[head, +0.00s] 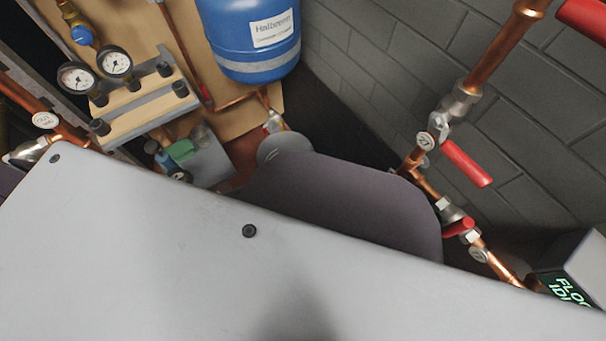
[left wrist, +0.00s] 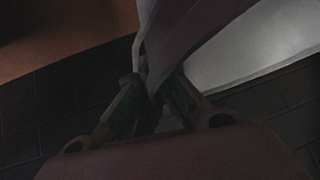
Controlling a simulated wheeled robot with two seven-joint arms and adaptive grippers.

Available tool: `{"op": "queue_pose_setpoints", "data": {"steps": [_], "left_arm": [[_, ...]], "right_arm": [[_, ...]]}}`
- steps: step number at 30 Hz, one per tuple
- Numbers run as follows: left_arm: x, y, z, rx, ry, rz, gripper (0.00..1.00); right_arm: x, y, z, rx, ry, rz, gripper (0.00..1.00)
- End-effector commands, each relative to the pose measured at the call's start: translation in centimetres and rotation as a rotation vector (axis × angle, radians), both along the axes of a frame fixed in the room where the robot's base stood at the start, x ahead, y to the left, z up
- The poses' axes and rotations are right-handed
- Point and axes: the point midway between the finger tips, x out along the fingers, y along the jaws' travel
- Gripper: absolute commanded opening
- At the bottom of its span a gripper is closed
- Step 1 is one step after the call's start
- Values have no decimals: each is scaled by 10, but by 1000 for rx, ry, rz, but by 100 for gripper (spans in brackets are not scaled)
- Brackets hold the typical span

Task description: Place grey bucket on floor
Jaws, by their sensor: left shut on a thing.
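My left gripper (left wrist: 152,88) shows in the dim left wrist view. In the head view neither gripper shows, and I cannot make out the bucket there. The floor under the held thing cannot be made out clearly.
A large light grey panel (head: 150,240) fills the front of the head view and hides what lies below. Behind it are a blue tank (head: 245,40), gauges (head: 116,62), copper pipes with red-handled valves (head: 466,163), a display box (head: 580,275) and a grey block wall (head: 350,60).

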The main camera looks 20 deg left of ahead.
Motion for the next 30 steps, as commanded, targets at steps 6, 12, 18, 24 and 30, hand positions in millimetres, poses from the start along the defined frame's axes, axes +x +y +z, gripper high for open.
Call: {"op": "queue_pose_setpoints", "data": {"steps": [6,12,18,24,30], "left_arm": [[1,0,-2,-1,-2,0,0],[0,0,-2,-1,0,1,27],[0,0,-2,0,0,0,27],[0,0,-1,0,0,0,27],[-4,2,5,0,0,0,27]], "right_arm": [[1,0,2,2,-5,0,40],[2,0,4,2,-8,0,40],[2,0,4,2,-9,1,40],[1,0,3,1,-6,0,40],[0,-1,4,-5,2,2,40]]}}
